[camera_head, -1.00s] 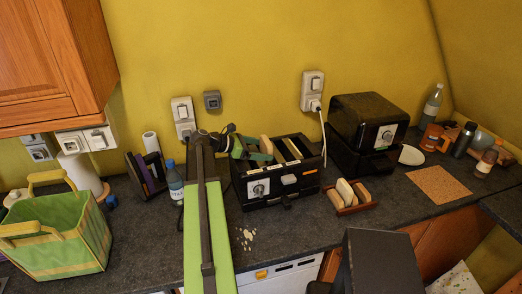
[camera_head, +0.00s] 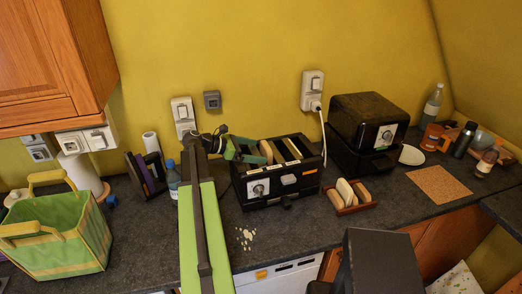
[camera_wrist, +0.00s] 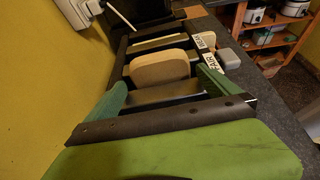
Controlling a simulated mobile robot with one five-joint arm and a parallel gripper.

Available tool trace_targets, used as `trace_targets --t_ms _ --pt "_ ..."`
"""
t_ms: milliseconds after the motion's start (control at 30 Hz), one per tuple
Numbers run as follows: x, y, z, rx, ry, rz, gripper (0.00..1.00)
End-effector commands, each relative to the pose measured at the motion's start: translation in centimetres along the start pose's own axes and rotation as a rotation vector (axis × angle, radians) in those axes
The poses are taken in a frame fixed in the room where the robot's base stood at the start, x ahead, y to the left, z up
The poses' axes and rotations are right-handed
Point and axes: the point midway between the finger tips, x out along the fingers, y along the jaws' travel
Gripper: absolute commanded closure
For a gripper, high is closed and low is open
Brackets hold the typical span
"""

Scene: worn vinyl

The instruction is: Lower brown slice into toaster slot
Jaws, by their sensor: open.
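The black toaster (camera_head: 283,187) stands on the dark counter against the yellow wall, with its long slots on top. The brown slice (camera_head: 266,152) stands upright in a slot, its upper part showing above the top; in the wrist view the slice (camera_wrist: 158,70) looks tan and rounded. Its lower part is hidden in the slot. My gripper (camera_head: 243,151) is open just left of the slice. In the wrist view its two green fingers (camera_wrist: 160,84) are spread wide, with the slice beyond and between them, apparently not gripped.
A wooden rack (camera_head: 352,207) with pale slices stands right of the toaster, and a black box-shaped appliance (camera_head: 365,125) is behind it. A white cord hangs from the wall socket (camera_head: 312,90). A bottle (camera_head: 173,180) and green bag (camera_head: 60,245) are left. Crumbs lie in front.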

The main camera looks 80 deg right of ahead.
Motion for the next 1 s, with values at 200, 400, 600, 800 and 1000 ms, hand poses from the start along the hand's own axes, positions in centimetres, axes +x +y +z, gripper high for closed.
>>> trace_targets --t_ms 200,400,600,800,1000 --pt "-6.8 0.1 0.6 -0.002 0.0 0.005 0.0" --pt "-11.7 0.1 0.5 -0.002 -0.001 0.004 0.0" --pt "-14.1 0.0 0.2 -0.002 -0.001 0.002 0.0" --pt "-14.4 0.0 0.0 -0.001 -0.001 0.0 0.0" --pt "-14.3 0.0 0.0 -0.001 -0.001 0.001 0.0"
